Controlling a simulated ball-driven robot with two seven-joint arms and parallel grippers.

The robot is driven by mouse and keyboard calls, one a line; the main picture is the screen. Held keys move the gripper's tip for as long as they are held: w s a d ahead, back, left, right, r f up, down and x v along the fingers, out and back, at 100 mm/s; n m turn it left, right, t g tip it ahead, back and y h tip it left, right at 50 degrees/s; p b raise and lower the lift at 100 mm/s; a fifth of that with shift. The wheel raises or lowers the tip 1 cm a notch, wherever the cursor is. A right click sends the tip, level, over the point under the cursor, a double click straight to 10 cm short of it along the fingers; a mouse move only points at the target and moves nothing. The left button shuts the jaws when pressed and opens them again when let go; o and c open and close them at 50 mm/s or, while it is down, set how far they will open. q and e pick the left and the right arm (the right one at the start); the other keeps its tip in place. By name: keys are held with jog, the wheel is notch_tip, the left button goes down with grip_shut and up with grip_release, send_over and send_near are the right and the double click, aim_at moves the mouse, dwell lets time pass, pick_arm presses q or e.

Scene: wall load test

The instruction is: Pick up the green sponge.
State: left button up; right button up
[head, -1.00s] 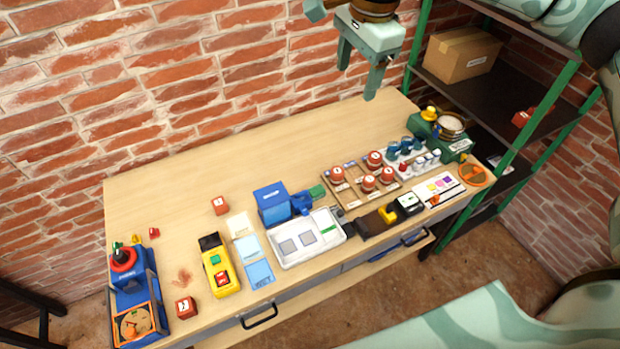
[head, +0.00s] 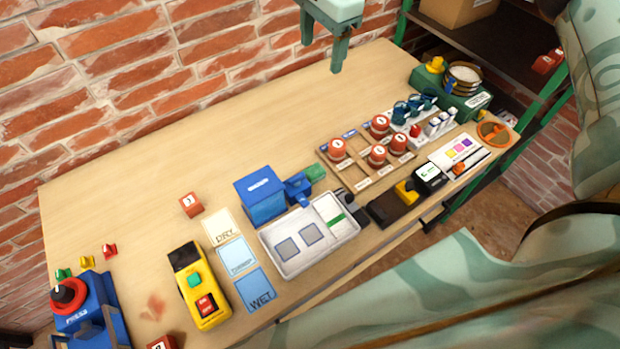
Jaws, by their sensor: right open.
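My left gripper is not in view.
A white tray (head: 269,239) lies in front of the sponge. Red-knobbed weights on a wooden board (head: 362,180) stand to its right. A yellow control box (head: 205,310) and DRY, DAMP-like and WET cards (head: 260,290) lie left. The back of the bench is clear, against a brick wall.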

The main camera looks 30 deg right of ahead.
notch_tip(320, 180, down, 24)
jog(key=w+g+b, duration=0.1)
jog(key=w+b, duration=0.2)
jog(key=b, duration=1.7)
send_over(315, 170)
jog(key=f, duration=1)
jog(key=shift+w+a+f, duration=0.1)
jog(key=shift+w+a, duration=0.05)
jog(key=shift+w, duration=0.05)
jog(key=f+b, duration=0.1)
jog(key=f, duration=0.2)
jog(key=f+b, duration=0.1)
jog(key=f, duration=0.1)
jog(key=shift+s+d+f+b, duration=0.1)
jog(key=shift+d+f+b, duration=0.15)
jog(key=shift+f+b, duration=0.1)
jog(key=shift+r, duration=0.25)
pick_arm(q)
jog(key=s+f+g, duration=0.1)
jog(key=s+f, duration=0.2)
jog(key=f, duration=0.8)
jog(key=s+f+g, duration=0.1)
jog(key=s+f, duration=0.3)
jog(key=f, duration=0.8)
pick_arm(e)
jog(key=c, duration=1)
